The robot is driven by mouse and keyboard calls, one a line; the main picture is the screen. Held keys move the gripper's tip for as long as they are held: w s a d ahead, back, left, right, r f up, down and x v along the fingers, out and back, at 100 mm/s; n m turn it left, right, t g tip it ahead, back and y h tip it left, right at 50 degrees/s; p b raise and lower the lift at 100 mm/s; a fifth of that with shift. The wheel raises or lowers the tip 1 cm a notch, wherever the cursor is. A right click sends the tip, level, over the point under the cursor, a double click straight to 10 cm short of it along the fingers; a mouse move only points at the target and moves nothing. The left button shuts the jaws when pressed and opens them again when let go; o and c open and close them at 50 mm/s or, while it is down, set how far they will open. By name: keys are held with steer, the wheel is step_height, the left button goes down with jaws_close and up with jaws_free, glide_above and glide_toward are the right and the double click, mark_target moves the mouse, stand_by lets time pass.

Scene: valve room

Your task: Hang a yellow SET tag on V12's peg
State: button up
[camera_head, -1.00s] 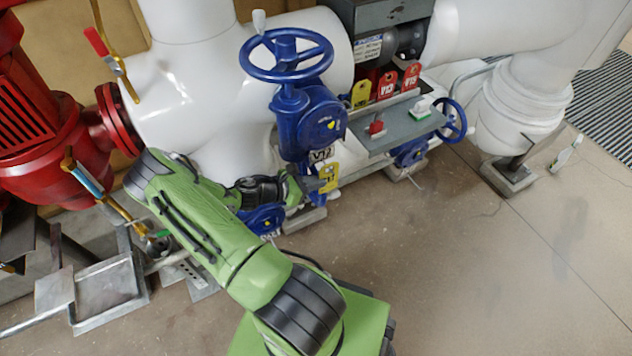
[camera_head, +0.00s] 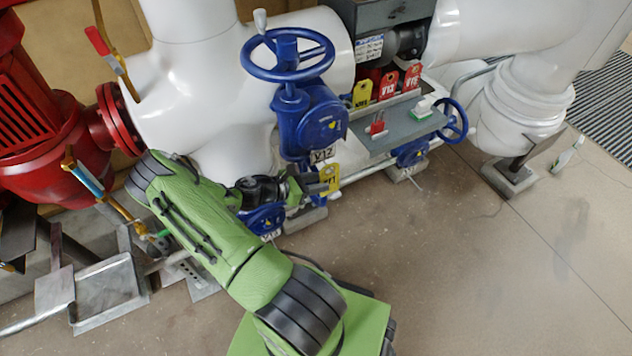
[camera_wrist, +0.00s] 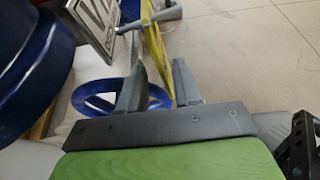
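A yellow tag (camera_head: 330,180) hangs below the V12 nameplate (camera_head: 322,155) on the blue valve (camera_head: 309,118). In the wrist view the tag (camera_wrist: 154,42) is seen nearly edge-on, its upper part at a grey peg (camera_wrist: 169,14) beside the nameplate (camera_wrist: 101,20). The peg appears to pass through the tag's top; the hole itself cannot be made out. My gripper (camera_head: 316,186) is at the tag's lower part. In the wrist view my gripper's fingers (camera_wrist: 160,82) stand apart on both sides of the tag, with gaps showing.
Another yellow tag (camera_head: 362,94) and red tags (camera_head: 389,84) hang above a grey shelf (camera_head: 400,128), which carries a red item (camera_head: 377,127) and a green-white item (camera_head: 423,108). A lower blue handwheel (camera_head: 262,220) is close to my wrist.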

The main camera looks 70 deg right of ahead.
steer(key=p+v, duration=0.3)
steer(key=v, duration=1.2)
steer(key=shift+w+a+r, duration=0.2)
steer(key=shift+w+a, duration=0.05)
steer(key=shift+a, duration=0.05)
